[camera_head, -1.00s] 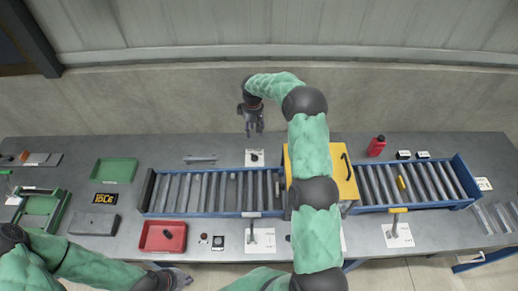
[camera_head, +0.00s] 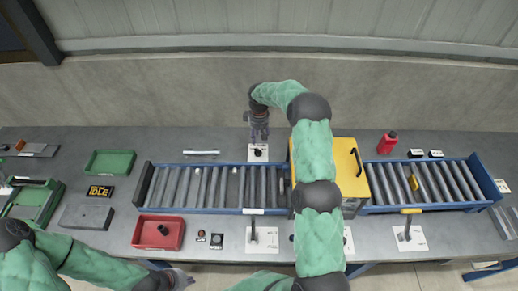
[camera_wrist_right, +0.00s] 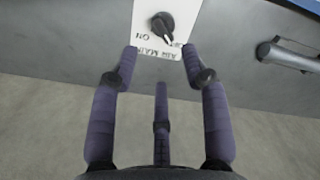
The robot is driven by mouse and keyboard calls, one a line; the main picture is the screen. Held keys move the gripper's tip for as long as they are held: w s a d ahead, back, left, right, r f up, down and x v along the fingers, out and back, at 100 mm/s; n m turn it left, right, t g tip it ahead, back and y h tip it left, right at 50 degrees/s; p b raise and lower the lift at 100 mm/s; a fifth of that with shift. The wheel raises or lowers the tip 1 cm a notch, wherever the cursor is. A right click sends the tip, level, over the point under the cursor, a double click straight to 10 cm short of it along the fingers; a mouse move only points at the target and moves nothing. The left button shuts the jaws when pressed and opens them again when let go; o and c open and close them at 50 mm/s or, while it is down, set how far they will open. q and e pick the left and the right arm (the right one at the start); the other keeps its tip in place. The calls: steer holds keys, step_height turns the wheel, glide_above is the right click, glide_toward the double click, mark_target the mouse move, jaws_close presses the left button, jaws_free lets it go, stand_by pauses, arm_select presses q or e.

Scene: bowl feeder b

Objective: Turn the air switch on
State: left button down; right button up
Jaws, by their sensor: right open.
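The air switch is a black rotary knob (camera_wrist_right: 163,25) on a white plate (camera_wrist_right: 182,12) in the right wrist view. Upside-down lettering there reads ON and AIR MAIN. In the head view the knob (camera_head: 258,153) and plate (camera_head: 252,158) lie on the table behind the roller conveyor. My right gripper (camera_head: 258,138) is just behind the plate, reaching over the conveyor. In the right wrist view its fingers (camera_wrist_right: 158,62) are spread and empty, with the knob beyond the tips, apart from them. My left gripper (camera_head: 184,279) is low at the front table edge; its fingers are too small to read.
The roller conveyor (camera_head: 205,187) with a yellow housing (camera_head: 345,165) runs across the table. A grey metal bar (camera_head: 201,153) lies left of the switch plate. A red tray (camera_head: 140,233), a green tray (camera_head: 108,162) and a red bottle (camera_head: 387,143) stand elsewhere. A wall rises behind.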

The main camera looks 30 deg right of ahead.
mark_target(258, 152)
step_height(258, 152, down, 8)
steer(key=shift+f, duration=0.1)
stand_by(0.4)
jaws_close()
